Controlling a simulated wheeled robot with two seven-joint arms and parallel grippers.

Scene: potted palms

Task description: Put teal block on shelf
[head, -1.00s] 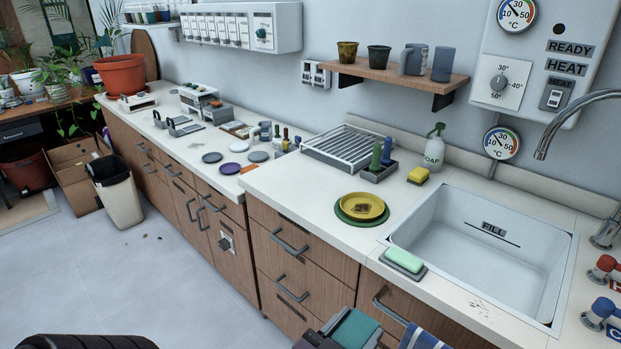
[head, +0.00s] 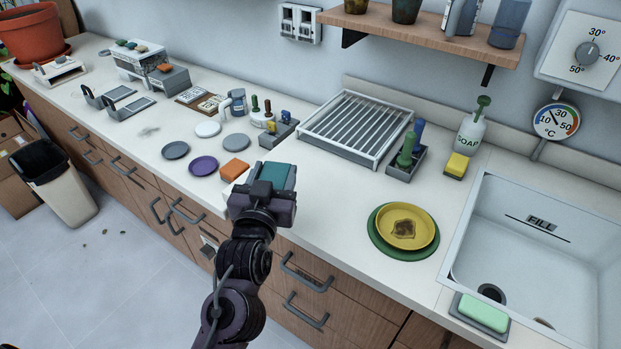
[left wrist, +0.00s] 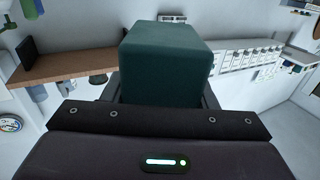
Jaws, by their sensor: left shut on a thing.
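My left gripper (head: 264,188) is shut on the teal block (head: 277,176) and holds it up over the counter's front edge, left of the yellow plate. The teal block (left wrist: 166,62) also fills the middle of the left wrist view, between the fingers. The wooden shelf (head: 440,35) is on the wall at the upper right of the head view, with pots and cups on it. The shelf (left wrist: 75,64) also shows upside down at the left of the wrist view. My right gripper is not in view.
A dish rack (head: 357,128), a brush holder (head: 406,160), a soap bottle (head: 474,132) and a yellow plate (head: 424,215) stand on the counter below the shelf. The sink (head: 535,235) is at the right. Small discs and an orange sponge (head: 234,169) lie at the left.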

